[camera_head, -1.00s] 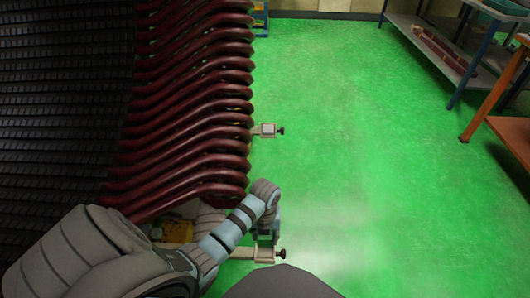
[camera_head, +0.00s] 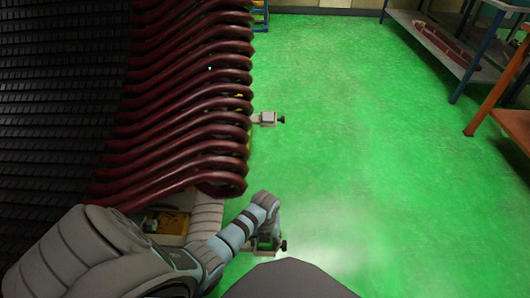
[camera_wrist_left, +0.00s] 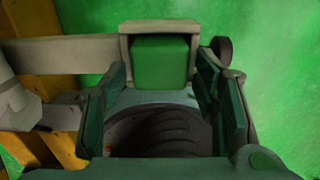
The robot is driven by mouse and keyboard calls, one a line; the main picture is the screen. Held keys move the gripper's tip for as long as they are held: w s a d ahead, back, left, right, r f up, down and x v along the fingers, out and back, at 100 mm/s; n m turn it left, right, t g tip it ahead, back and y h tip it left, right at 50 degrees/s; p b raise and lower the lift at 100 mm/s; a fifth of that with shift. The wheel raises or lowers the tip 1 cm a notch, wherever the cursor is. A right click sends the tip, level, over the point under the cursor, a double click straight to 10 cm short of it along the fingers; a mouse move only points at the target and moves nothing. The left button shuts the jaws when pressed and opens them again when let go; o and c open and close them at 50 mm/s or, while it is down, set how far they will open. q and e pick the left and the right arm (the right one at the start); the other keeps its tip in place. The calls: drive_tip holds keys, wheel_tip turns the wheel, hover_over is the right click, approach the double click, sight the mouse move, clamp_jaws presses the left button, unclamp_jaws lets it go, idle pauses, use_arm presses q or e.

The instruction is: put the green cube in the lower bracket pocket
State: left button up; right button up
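The green cube (camera_wrist_left: 160,62) sits inside the square pocket of the pale lower bracket (camera_wrist_left: 72,55) in the left wrist view. The bracket's rim surrounds its top and sides. My left gripper (camera_wrist_left: 162,88) has its two dark green fingers spread on either side below the pocket, with visible gaps to the cube. In the head view, my left gripper (camera_head: 267,230) is at the lower bracket (camera_head: 244,244), near the bottom centre, and partly covers it. My right gripper is not in view.
The stator's dark red coils (camera_head: 190,130) rise close along the left of my arm. An upper bracket (camera_head: 267,119) sticks out further up. A shelf (camera_head: 450,50) and an orange bench (camera_head: 515,125) stand at the right. The green floor (camera_head: 360,160) between is clear.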

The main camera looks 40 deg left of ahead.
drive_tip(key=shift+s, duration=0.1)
use_arm(q)
drive_tip(key=shift+r, duration=0.2)
wheel_tip(320, 180, up, 12)
drive_tip(key=p, duration=0.6)
drive_tip(key=shift+p, duration=0.4)
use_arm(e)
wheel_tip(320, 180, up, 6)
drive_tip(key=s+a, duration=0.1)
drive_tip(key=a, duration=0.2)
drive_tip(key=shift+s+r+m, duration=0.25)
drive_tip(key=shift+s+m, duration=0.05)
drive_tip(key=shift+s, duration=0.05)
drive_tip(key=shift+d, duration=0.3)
